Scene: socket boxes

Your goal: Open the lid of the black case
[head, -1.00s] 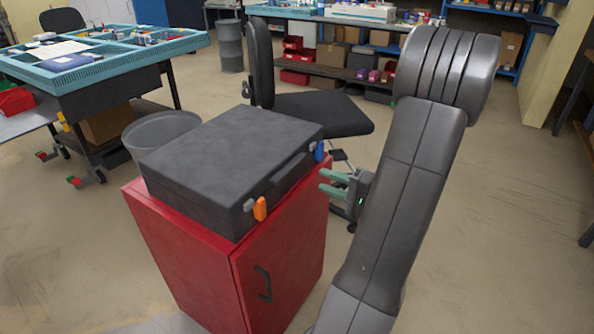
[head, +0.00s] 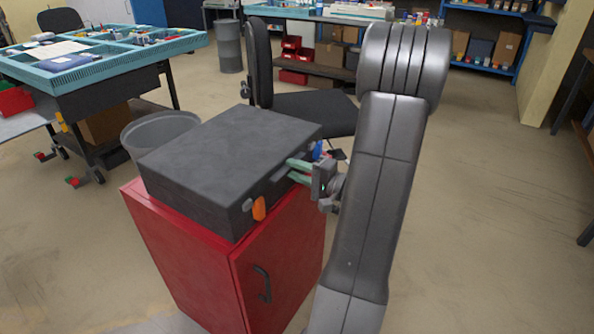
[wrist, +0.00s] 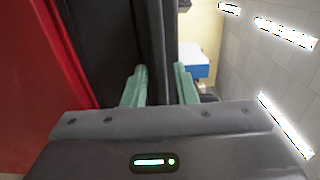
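The black case (head: 225,150) lies flat on a red cabinet with its lid down. An orange latch (head: 259,208) and a blue latch (head: 318,150) sit on its front side. My gripper (head: 294,171) is at that front side, between the latches, with its green fingers pointing at the case. In the wrist view my gripper's fingers (wrist: 158,84) are apart, and the case's dark front (wrist: 95,45) fills the space before them. The right finger is near the lid's upper edge. I cannot tell whether the fingers touch the case; the handle is mostly hidden behind them.
The red cabinet (head: 285,240) stands under the case. A grey bin (head: 160,128) is behind it at left, and a black chair (head: 300,110) is behind it at right. A teal-topped workbench (head: 110,60) is at far left.

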